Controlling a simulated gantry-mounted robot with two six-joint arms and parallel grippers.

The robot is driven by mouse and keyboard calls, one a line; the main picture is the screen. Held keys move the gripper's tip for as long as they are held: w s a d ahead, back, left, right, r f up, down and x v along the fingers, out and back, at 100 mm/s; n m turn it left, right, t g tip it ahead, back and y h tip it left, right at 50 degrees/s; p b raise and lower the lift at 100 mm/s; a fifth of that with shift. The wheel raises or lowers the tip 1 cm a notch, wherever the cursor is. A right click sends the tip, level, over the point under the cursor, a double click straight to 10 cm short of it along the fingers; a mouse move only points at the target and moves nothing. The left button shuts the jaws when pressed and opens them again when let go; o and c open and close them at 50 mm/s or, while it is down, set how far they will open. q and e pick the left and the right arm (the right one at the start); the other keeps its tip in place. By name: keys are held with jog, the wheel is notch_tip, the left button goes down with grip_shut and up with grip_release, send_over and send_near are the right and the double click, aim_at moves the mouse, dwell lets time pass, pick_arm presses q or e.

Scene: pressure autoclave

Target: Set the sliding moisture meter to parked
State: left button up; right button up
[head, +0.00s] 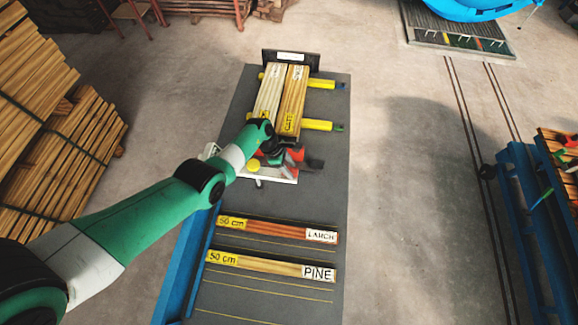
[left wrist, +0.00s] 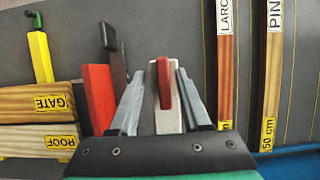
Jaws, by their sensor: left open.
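My left gripper (head: 287,155) is over the white-based fixture (head: 284,175) in the middle of the grey bench (head: 345,190). In the left wrist view its open fingers (left wrist: 162,76) are on either side of a narrow red piece (left wrist: 164,84) on a pale strip (left wrist: 168,118). I cannot tell whether they touch it. This may be the sliding moisture meter; no label or parked mark is readable. A larger red block (left wrist: 98,95) and a dark upright handle (left wrist: 112,50) stand to the left of the fingers. My right gripper is not in view.
Timber bundles marked GATE (head: 292,100) and ROOF (left wrist: 45,140) lie beyond the fixture, by yellow bars (head: 317,125). LARCH (head: 280,230) and PINE (head: 270,264) strips lie nearer. A blue trolley (head: 540,220) stands right, across clear floor.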

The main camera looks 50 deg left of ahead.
pick_arm(q)
jog(key=shift+r, duration=0.35)
jog(key=p+v, duration=0.6)
jog(key=v, duration=0.4)
jog(key=shift+s+a+r, duration=0.2)
jog(key=shift+a+r, duration=0.05)
jog(key=shift+r, duration=0.05)
